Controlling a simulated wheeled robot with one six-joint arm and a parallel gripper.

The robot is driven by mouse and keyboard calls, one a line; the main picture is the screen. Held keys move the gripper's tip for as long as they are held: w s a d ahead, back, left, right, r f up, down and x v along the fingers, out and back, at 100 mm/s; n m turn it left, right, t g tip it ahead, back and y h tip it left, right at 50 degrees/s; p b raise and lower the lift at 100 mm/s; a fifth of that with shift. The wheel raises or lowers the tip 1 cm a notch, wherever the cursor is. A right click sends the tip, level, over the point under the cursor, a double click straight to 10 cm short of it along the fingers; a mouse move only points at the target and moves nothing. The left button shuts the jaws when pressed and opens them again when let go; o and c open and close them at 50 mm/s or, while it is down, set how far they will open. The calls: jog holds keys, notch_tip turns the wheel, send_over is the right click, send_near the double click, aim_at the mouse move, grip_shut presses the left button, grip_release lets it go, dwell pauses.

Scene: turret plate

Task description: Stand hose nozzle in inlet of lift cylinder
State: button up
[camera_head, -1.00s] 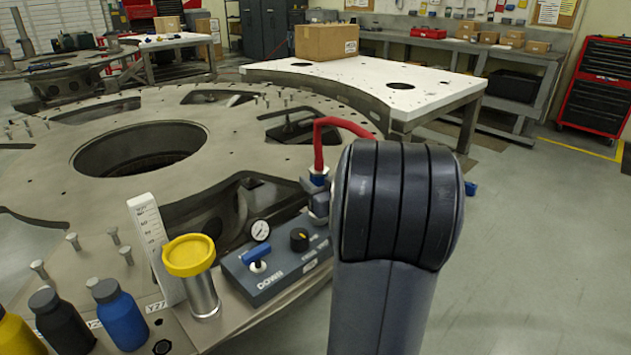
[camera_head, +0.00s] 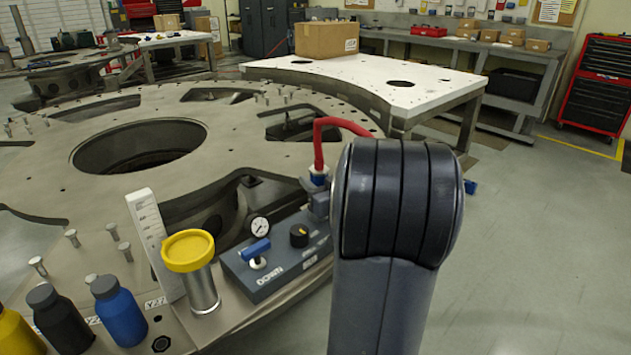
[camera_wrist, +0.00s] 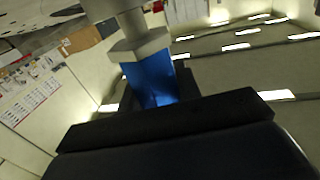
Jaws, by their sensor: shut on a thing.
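The hose nozzle, blue with a silver hex collar and a red hose (camera_head: 318,145), hangs upright just left of my arm in the head view. Its blue body (camera_wrist: 150,82) sits between the dark fingers in the wrist view. My gripper (camera_head: 317,200) is shut on it, partly hidden behind my arm. A silver cylinder with a yellow top (camera_head: 189,250), seemingly the lift cylinder and its inlet, stands upright on the plate's near edge. The nozzle is apart from it, to the right and farther back. The nozzle's lower tip is hidden.
A grey control box (camera_head: 277,268) with a blue lever, gauge and black knob lies just right of the cylinder. A white scale (camera_head: 150,235) stands behind its left side. Blue (camera_head: 120,315) and black (camera_head: 62,322) bottles stand at left. The large turret plate (camera_head: 235,135) has wide openings.

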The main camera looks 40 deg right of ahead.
aim_at(322, 165)
jog(key=shift+f, duration=0.2)
dwell(0.3)
jog(key=shift+r, duration=0.1)
dwell(0.3)
jog(key=shift+r+p, duration=2.65)
jog(key=shift+r, duration=0.3)
jog(key=shift+s+f, duration=0.1)
